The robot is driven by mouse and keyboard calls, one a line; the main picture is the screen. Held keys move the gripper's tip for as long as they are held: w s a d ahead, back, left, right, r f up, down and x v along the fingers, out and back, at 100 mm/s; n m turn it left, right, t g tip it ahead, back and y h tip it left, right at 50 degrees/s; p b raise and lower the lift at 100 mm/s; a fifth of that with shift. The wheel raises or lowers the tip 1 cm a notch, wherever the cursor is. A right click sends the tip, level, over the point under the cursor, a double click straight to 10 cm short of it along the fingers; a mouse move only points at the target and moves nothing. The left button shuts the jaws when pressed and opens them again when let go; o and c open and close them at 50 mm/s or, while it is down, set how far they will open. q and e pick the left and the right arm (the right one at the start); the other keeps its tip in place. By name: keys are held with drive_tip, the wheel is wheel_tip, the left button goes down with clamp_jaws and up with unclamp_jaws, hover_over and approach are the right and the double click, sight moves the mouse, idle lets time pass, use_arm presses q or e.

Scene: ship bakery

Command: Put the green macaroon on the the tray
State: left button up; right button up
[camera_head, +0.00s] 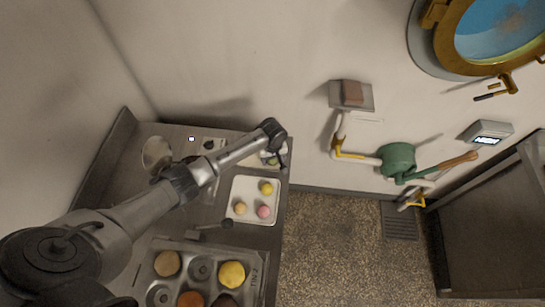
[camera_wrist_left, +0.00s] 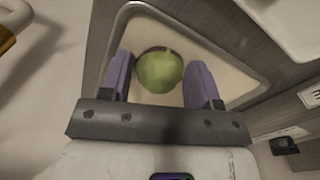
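The green macaroon (camera_wrist_left: 160,72) lies in a pale container with a metal rim (camera_wrist_left: 243,68) in the left wrist view. My left gripper (camera_wrist_left: 158,80) is open, with one purple finger on each side of the macaroon and a visible gap to each. In the head view, my left gripper (camera_head: 281,158) is over the far right corner of the counter and largely covers that container. A white tray (camera_head: 236,190) is in front of it, holding a yellow macaroon (camera_head: 266,188), an orange one (camera_head: 240,208) and a pink one (camera_head: 263,212). My right gripper is not in view.
A metal muffin tin (camera_head: 203,270) with several baked pieces stands at the near end of the counter. A round pale dish (camera_head: 156,152) is at the left back. The wall rises close behind the gripper. Floor (camera_head: 330,245) lies right of the counter.

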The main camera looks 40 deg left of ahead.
use_arm(q)
wheel_tip(320, 180, up, 12)
drive_tip(key=p, duration=0.1)
drive_tip(key=shift+r, duration=0.2)
idle(0.5)
